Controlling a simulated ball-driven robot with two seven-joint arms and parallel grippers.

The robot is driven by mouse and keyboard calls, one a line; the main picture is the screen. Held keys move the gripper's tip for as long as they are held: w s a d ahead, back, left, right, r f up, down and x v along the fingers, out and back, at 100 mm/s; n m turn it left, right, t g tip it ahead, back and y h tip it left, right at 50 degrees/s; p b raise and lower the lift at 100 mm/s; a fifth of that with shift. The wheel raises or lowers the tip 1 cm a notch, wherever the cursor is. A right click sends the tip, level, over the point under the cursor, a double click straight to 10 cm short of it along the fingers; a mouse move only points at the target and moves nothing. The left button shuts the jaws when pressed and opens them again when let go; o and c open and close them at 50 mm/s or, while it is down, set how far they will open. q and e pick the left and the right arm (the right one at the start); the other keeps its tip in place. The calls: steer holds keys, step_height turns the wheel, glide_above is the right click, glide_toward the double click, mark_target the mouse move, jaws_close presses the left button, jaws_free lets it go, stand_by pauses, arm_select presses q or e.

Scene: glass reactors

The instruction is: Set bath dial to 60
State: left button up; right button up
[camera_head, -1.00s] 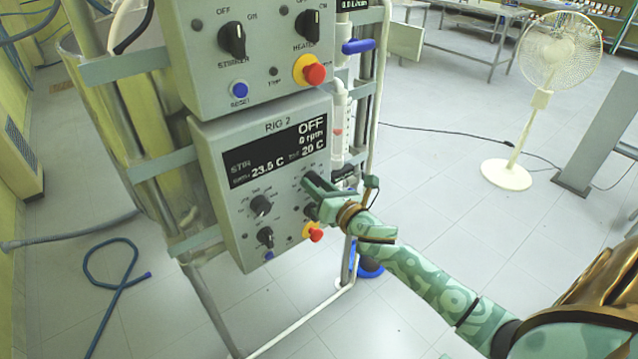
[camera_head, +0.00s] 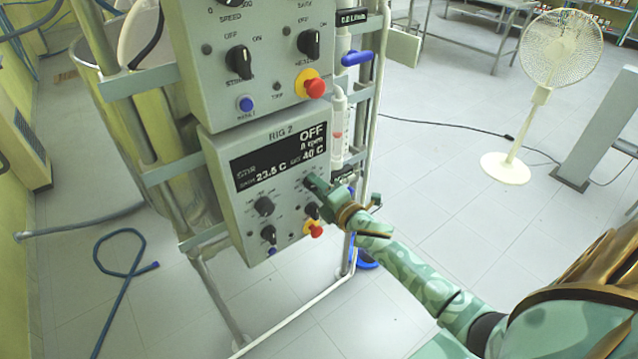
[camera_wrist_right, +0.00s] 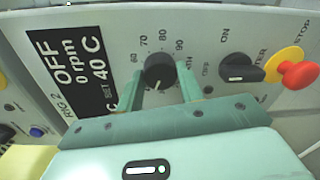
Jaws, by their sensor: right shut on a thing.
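The bath dial (camera_wrist_right: 160,70) is a black knob on the grey RIG 2 panel (camera_head: 235,208), with printed numbers such as 70, 80 and 90 around it in the right wrist view. A pale mark shows on its gripper-facing side. The display (camera_head: 279,158) reads OFF, 0 rpm, 23.5 C and a set value of 40 C; the wrist view (camera_wrist_right: 77,68) also shows SET 40 C. My right gripper (camera_head: 314,189) is shut on the dial, one green finger on each side (camera_wrist_right: 160,90). In the head view the gripper hides the dial. My left gripper is not in view.
Beside the dial are a black heater switch (camera_wrist_right: 241,68) and a red stop button on yellow (camera_wrist_right: 298,75). An upper control box (camera_head: 240,60) hangs above. Glass and pipework stand right of the panel. A white fan (camera_head: 540,95) stands on open floor at right.

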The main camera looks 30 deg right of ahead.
steer(key=shift+d+m+y+p, duration=0.1)
steer(key=shift+m+y+p, duration=0.2)
steer(key=shift+m+p, duration=2.6)
steer(key=shift+m+y+p, duration=0.25)
steer(key=shift+m+y, duration=0.05)
steer(key=shift+m, duration=5.1)
steer(key=shift+f, duration=0.1)
steer(key=o, duration=1)
steer(key=s, duration=0.5)
steer(key=s+d+p, duration=0.1)
steer(key=s, duration=0.5)
steer(key=s+d, duration=0.1)
steer(key=s, duration=0.4)
steer(key=shift+s+r+p, duration=0.15)
steer(key=shift+r+p, duration=0.05)
steer(key=shift+p, duration=0.15)
